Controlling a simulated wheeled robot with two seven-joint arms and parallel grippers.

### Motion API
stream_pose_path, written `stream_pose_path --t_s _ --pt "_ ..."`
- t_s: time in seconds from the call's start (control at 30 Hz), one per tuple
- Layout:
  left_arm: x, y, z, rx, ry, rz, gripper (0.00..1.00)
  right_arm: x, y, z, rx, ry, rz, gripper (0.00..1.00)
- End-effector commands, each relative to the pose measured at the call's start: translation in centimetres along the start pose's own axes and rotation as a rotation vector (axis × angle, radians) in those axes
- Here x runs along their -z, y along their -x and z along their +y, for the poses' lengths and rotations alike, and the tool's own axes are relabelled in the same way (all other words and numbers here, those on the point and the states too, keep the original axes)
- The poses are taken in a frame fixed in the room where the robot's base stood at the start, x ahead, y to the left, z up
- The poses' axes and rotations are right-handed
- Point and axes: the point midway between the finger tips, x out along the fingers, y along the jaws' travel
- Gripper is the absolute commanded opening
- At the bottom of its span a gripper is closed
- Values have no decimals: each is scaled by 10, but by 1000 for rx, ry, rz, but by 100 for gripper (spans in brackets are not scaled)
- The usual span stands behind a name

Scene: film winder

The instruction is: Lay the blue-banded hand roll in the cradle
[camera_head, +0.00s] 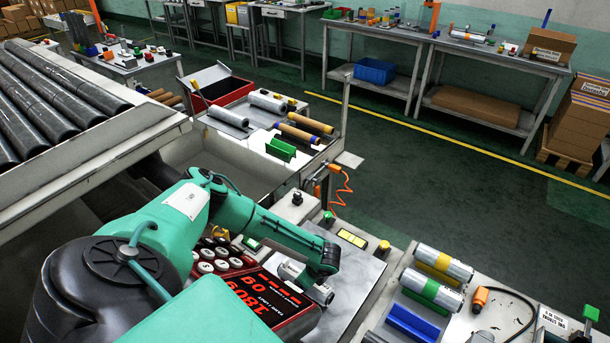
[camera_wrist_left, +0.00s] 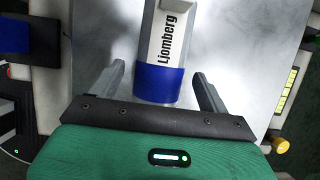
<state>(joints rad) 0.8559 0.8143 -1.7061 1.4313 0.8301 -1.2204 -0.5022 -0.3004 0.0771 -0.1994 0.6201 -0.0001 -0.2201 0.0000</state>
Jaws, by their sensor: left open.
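In the left wrist view the blue-banded hand roll (camera_wrist_left: 166,50) is a pale silver roll with a white "Ljomberg" label and a wide blue band at its near end. It lies on a grey metal plate (camera_wrist_left: 240,50). My left gripper (camera_wrist_left: 162,80) is open, with one finger on each side of the blue-banded end and a visible gap at both. In the head view my left arm partly hides the roll (camera_head: 320,293). An empty blue trough-shaped cradle (camera_head: 411,322) stands on the bench at lower right. My right gripper is not in view.
A yellow-banded roll (camera_head: 444,263) and a green-banded roll (camera_head: 431,290) lie behind the blue cradle. A red-digit display box (camera_head: 272,308) stands close to my left arm. A green holder (camera_head: 281,150) and several rolls are on the far bench.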

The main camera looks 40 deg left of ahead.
Motion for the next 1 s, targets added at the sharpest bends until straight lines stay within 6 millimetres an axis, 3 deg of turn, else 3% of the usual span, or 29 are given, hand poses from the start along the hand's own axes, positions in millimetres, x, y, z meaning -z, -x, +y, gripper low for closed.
stream_pose_path --t_s 0.27,0.7,1.0 --pt "0 16 0 0 0 2 79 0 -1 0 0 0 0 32" --pt "0 110 0 2 -1 2 79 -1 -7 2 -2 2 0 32" --pt "0 137 0 0 0 0 79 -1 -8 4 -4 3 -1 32"
